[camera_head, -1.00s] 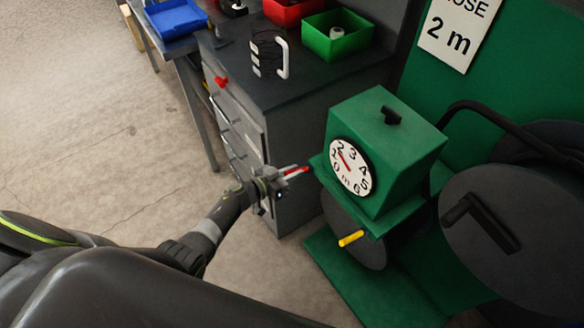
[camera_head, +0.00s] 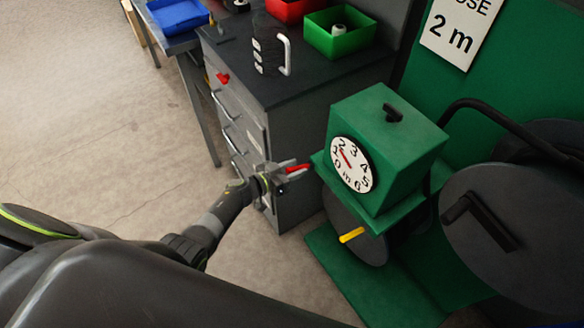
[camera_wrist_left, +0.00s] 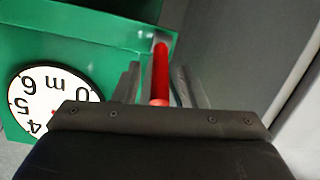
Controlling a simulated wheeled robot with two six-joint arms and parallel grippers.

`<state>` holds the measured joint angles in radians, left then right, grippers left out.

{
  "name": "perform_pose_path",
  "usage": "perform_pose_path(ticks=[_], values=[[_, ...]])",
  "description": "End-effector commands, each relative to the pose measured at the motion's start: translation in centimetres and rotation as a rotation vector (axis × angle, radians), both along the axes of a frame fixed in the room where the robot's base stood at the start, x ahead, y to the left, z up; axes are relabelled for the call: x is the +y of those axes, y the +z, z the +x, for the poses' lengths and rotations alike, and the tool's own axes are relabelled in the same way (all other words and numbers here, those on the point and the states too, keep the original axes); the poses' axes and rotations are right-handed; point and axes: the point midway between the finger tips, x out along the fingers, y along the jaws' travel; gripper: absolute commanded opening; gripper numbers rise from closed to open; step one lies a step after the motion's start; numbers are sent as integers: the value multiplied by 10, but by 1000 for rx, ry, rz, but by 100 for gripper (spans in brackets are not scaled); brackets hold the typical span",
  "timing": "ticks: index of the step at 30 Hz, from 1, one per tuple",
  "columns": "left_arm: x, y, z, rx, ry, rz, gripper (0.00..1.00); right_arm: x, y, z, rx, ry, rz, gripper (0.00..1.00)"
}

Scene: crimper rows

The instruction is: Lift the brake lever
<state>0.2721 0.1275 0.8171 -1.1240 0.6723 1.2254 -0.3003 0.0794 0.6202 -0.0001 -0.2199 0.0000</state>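The brake lever is a red bar (camera_head: 298,168) sticking out from the left side of the green meter box (camera_head: 398,142), which has a round white dial (camera_head: 351,165). In the left wrist view the red lever (camera_wrist_left: 160,72) points toward the camera from a pale mount on the green housing. My left gripper (camera_head: 287,170) is at the lever's outer end. Its two dark fingers (camera_wrist_left: 158,88) stand on either side of the lever, with narrow gaps that look free. My right gripper is not in view.
A grey drawer cabinet (camera_head: 280,134) stands close behind my left gripper, bearing a green bin (camera_head: 338,40) and a dark container with a white handle (camera_head: 268,50). A yellow crank handle (camera_head: 351,235) juts out below the box. A large black reel (camera_head: 500,235) is at right.

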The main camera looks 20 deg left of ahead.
Motion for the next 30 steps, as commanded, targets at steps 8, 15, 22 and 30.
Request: perform_pose_path(ticks=[8, 15, 22, 30], values=[[16, 7, -22, 0, 2, 2, 38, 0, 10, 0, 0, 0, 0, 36], [49, 17, -68, 2, 1, 3, 38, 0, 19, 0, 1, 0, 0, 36], [78, 26, -110, 2, 0, 3, 38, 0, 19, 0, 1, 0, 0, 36], [97, 34, -136, 1, 0, 1, 38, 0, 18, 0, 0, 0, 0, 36]])
